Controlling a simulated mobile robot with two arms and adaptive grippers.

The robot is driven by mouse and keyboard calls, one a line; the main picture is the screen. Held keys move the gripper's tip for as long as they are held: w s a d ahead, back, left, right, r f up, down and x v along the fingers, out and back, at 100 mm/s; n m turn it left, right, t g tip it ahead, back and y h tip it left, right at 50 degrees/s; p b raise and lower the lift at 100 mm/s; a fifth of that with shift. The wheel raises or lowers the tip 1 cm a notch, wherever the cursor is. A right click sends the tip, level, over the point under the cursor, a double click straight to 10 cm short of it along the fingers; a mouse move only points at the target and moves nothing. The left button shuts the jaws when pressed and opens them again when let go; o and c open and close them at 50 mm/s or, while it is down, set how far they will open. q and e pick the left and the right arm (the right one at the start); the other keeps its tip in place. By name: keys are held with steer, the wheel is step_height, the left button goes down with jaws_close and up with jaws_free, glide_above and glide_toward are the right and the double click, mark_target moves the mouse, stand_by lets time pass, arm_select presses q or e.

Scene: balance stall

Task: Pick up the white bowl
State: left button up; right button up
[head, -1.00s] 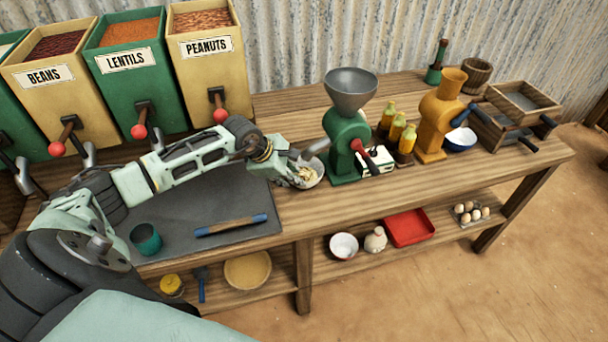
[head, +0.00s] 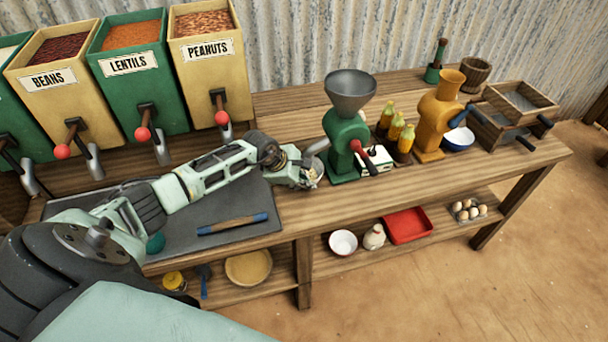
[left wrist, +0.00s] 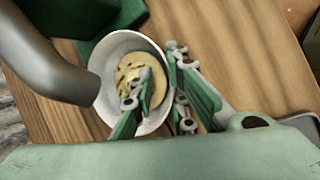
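A white bowl (left wrist: 112,72) with yellowish paste inside sits on the bench under the grey spout (left wrist: 45,55) of the green grinder (head: 343,145). In the head view my left gripper (head: 311,168) covers most of this bowl. In the left wrist view my left gripper (left wrist: 154,70) has its fingers apart, one over the bowl's inside and the other beyond the rim, with the rim between them. I cannot tell whether they touch it. Another white bowl (head: 343,242) stands on the lower shelf. My right gripper is not in view.
Yellow bottles (head: 397,127), an orange grinder (head: 440,115) and a blue-rimmed bowl (head: 459,140) stand farther right. Dispensers (head: 130,90) stand at the back left. A blue-ended bar (head: 232,224) lies on the dark mat (head: 262,200). The front bench strip right of the mat is clear.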

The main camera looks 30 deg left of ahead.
arm_select(q)
jaws_close()
steer(key=shift+r, duration=0.1)
steer(key=shift+w+r+b, duration=0.1)
steer(key=shift+r+b, duration=0.3)
steer(key=shift+r, duration=0.15)
step_height(320, 180, up, 2)
steer(key=shift+d+r+b, duration=0.1)
steer(key=shift+b, duration=0.55)
steer(key=s+d+b, duration=0.5)
steer(key=s+d, duration=0.7)
steer(key=d, duration=0.1)
steer(key=shift+d, duration=0.25)
